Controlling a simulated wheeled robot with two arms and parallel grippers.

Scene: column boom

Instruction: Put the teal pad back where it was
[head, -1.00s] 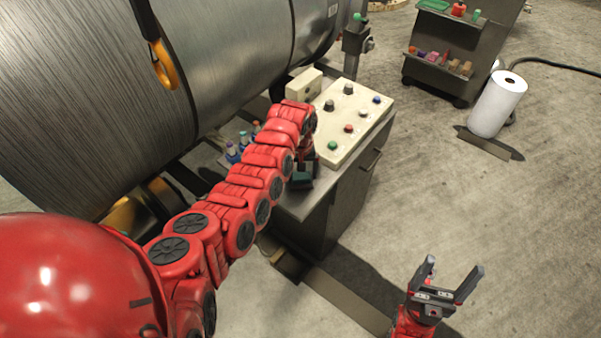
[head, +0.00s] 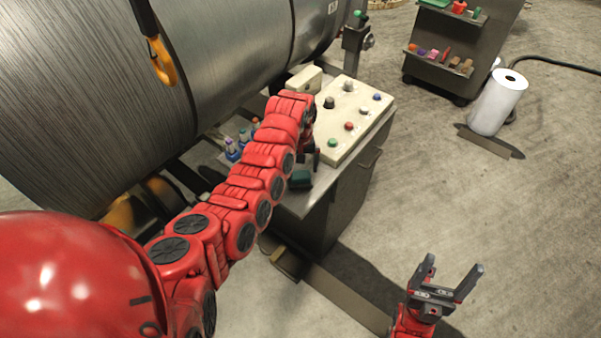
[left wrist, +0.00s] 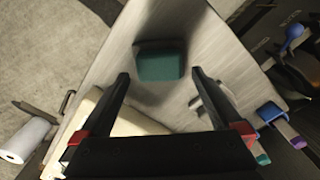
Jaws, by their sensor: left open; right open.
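The teal pad (head: 300,180) lies on the grey metal top of the control cabinet (head: 316,195), near its front end. In the left wrist view the pad (left wrist: 160,62) sits just beyond and between the fingertips, flat on the metal. My left gripper (left wrist: 158,82) is open and empty, with the pad apart from both fingers. In the head view my left arm hides part of this gripper (head: 310,158). My right gripper (head: 452,277) is open and empty above the floor at the lower right.
A cream control panel (head: 350,118) with several knobs stands on the cabinet behind the left gripper. Small bottles (head: 235,149) stand left of my arm. A large metal roll (head: 230,60) fills the upper left. A white roll (head: 497,103) and a shelf cart (head: 440,70) are at the right.

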